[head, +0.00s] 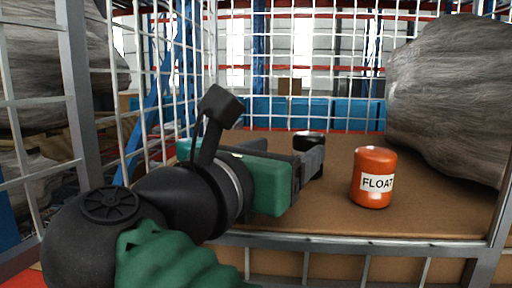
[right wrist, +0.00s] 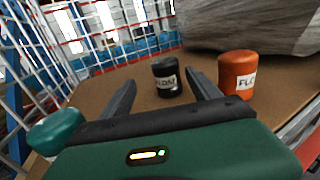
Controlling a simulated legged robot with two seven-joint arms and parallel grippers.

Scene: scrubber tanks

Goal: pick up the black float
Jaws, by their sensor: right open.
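My right gripper (head: 312,163) is open and empty, reaching in over the cardboard from the left. In the right wrist view the fingers of my right gripper (right wrist: 161,82) point towards the black float, which appears between their tips and a little beyond them. My left gripper is not in view.
An orange float (head: 373,178) stands right of my right gripper. A green object (right wrist: 55,131) stands to the left, mostly hidden in the head view. A large grey wrapped bundle (head: 450,90) is at the back right. White wire mesh (head: 325,60) encloses the cardboard surface (head: 330,212).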

